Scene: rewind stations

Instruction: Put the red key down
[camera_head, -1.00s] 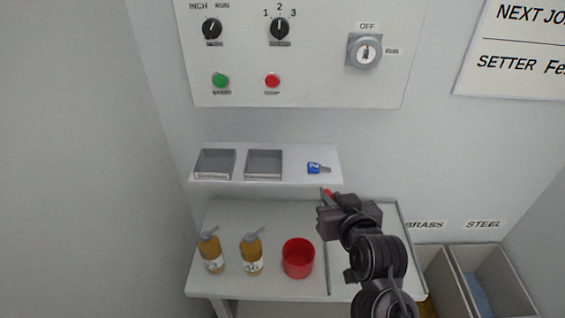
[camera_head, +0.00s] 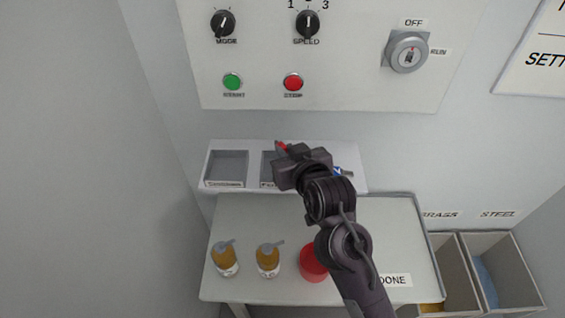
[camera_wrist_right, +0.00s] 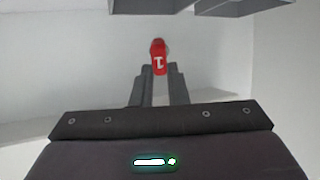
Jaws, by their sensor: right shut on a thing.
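The red key (camera_head: 281,147) is held at the tip of my right gripper (camera_head: 283,155), over the right-hand grey tray (camera_head: 267,169) on the white shelf. In the right wrist view the red key (camera_wrist_right: 159,57) sits between the two fingertips of my right gripper (camera_wrist_right: 159,72), with a white mark on its head. The fingers are shut on it. The blue key (camera_head: 338,171) lies on the shelf to the right, partly hidden behind my right gripper. The left-hand tray (camera_head: 227,167) looks empty. My left gripper is not in view.
A panel (camera_head: 330,95) with knobs, buttons and a key switch (camera_head: 407,52) is above the shelf. Below, the table (camera_head: 235,215) holds two amber bottles (camera_head: 225,258) and a red cup (camera_head: 312,262). Bins (camera_head: 450,272) stand at the lower right.

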